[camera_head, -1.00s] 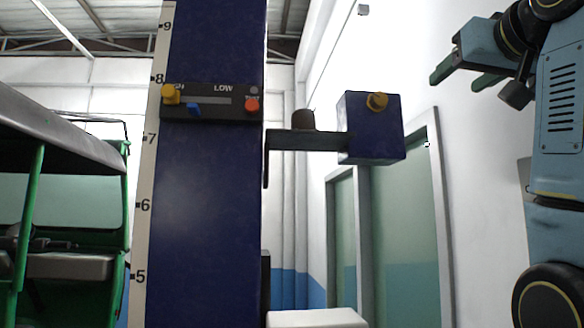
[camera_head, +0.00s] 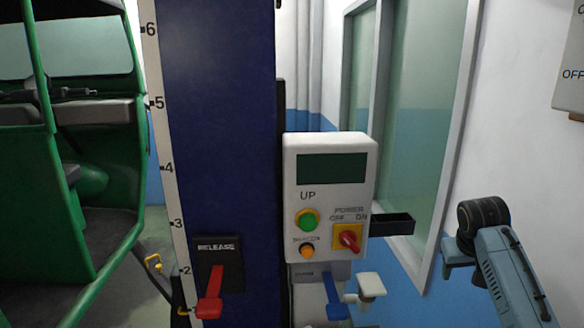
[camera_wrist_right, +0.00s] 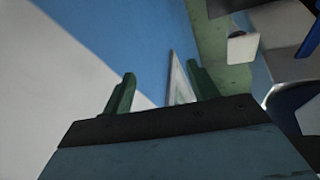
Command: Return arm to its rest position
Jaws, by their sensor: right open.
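My right arm comes in at the lower right of the head view, beside the white control box (camera_head: 333,150), with clear space between them. The end of the arm, with my right gripper (camera_head: 457,260), is turned so that its fingers cannot be made out there. In the right wrist view, the right gripper (camera_wrist_right: 163,85) shows two green fingers spread apart with nothing between them. My left gripper is in neither view.
A blue column (camera_head: 217,120) with a number scale stands left of the control box and bears a red release lever (camera_head: 209,300). A green rickshaw (camera_head: 85,130) stands at the left.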

